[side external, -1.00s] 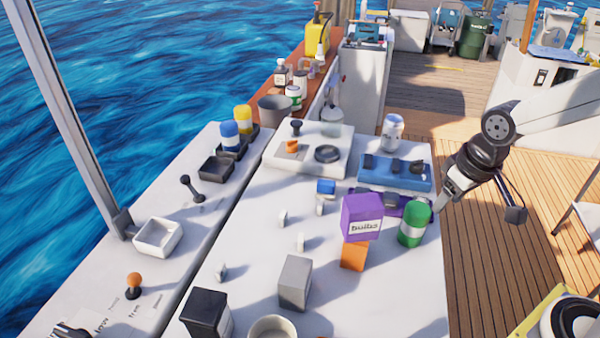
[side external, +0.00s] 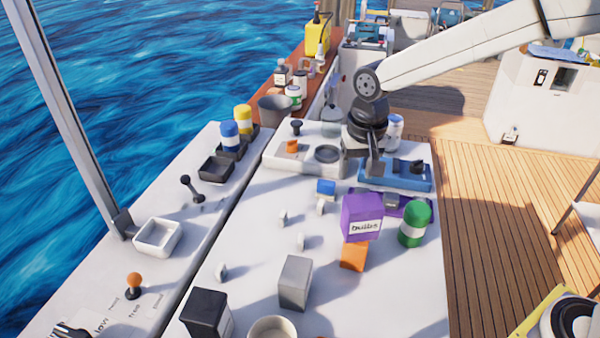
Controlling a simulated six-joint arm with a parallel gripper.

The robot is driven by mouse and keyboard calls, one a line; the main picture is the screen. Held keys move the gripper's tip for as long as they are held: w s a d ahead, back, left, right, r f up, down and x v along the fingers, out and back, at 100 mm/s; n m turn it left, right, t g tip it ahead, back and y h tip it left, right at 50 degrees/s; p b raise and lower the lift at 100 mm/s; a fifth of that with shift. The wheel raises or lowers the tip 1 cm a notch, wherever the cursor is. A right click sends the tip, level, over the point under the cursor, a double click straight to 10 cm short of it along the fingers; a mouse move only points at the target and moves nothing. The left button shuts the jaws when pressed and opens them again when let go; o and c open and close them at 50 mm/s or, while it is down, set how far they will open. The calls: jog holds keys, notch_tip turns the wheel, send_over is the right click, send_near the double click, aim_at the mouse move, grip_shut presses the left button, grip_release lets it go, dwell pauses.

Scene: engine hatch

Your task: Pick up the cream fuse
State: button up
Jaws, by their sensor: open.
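Several small cream-white pieces stand on the white hatch top (side external: 255,275). One is at the middle (side external: 282,218), one a little nearer (side external: 300,242), one beside the blue block (side external: 321,208), and one at the left (side external: 221,273). They are too small for me to tell which is the cream fuse. My gripper (side external: 362,163) is open and points down above the far part of the hatch, between the white panel and the blue tray. It is beyond and above the small pieces, apart from them. Nothing shows between its fingers.
A green can (side external: 415,223), purple tray (side external: 386,203) and blue tray (side external: 425,180) are at right. A grey block (side external: 295,283) and black box (side external: 206,313) stand in front. The left-middle hatch is mostly clear.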

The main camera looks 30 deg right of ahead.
jog(key=m, duration=0.2)
send_over(301, 235)
jog(key=d, duration=0.2)
jog(key=f, duration=0.1)
jog(key=a+g, duration=0.1)
jog(key=a, duration=0.1)
jog(key=shift+m, duration=0.4)
jog(key=shift+d+f, duration=0.15)
jog(key=shift+f, duration=6.35)
jog(key=shift+f, duration=0.15)
jog(key=shift+f, duration=2.45)
jog(key=shift+c, duration=0.2)
grip_shut()
